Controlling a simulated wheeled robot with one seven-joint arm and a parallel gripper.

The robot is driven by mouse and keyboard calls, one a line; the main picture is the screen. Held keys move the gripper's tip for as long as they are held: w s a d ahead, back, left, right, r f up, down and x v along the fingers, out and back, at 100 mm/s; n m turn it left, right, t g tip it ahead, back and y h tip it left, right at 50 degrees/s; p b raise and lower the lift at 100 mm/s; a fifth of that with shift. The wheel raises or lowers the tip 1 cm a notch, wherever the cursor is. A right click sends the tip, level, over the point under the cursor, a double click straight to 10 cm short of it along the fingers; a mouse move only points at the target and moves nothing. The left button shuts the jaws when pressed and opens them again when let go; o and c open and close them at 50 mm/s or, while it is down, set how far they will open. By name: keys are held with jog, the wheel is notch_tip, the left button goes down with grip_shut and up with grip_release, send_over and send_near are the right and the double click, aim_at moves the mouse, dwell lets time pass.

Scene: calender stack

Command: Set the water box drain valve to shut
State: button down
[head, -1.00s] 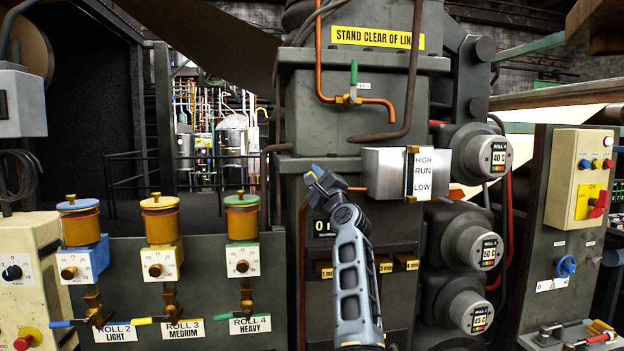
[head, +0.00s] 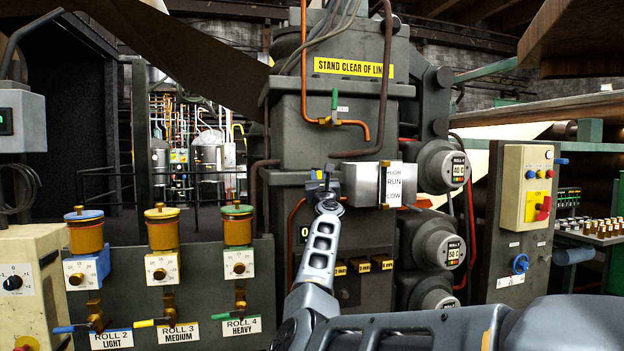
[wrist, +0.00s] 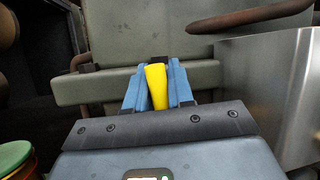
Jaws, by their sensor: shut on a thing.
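My gripper (head: 322,176) is raised in front of the grey machine column, just left of the silver water box (head: 361,185) with its HIGH, RUN, LOW plate. In the wrist view my blue fingers (wrist: 158,88) are shut on a yellow handle (wrist: 157,86). The handle stands nearly upright in that picture and leans slightly. My gripper hides it in the head view. Its valve body and label are not visible, so I cannot tell which valve it belongs to or its setting. The silver box also fills the right of the wrist view (wrist: 270,95).
A green-handled valve (head: 334,103) sits on an orange pipe above. A brown pipe (wrist: 250,17) crosses near the silver box. Three oil pots with coloured levers, such as the yellow-lidded pot (head: 162,230), stand left. A switch panel (head: 525,190) stands right.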

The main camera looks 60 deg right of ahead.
jog(key=shift+s+d+f+m+g+p, duration=0.1)
jog(key=shift+s+d+m+g+p, duration=0.15)
jog(key=shift+m, duration=0.2)
jog(key=shift+s+d+m+g+p, duration=0.1)
jog(key=shift+m+g, duration=0.25)
jog(key=shift+m, duration=0.1)
jog(key=c, duration=1.1)
grip_release()
jog(key=v, duration=0.7)
jog(key=shift+s+a+f+p, duration=0.15)
jog(key=shift+a+f+p, duration=0.05)
jog(key=shift+a+p, duration=0.2)
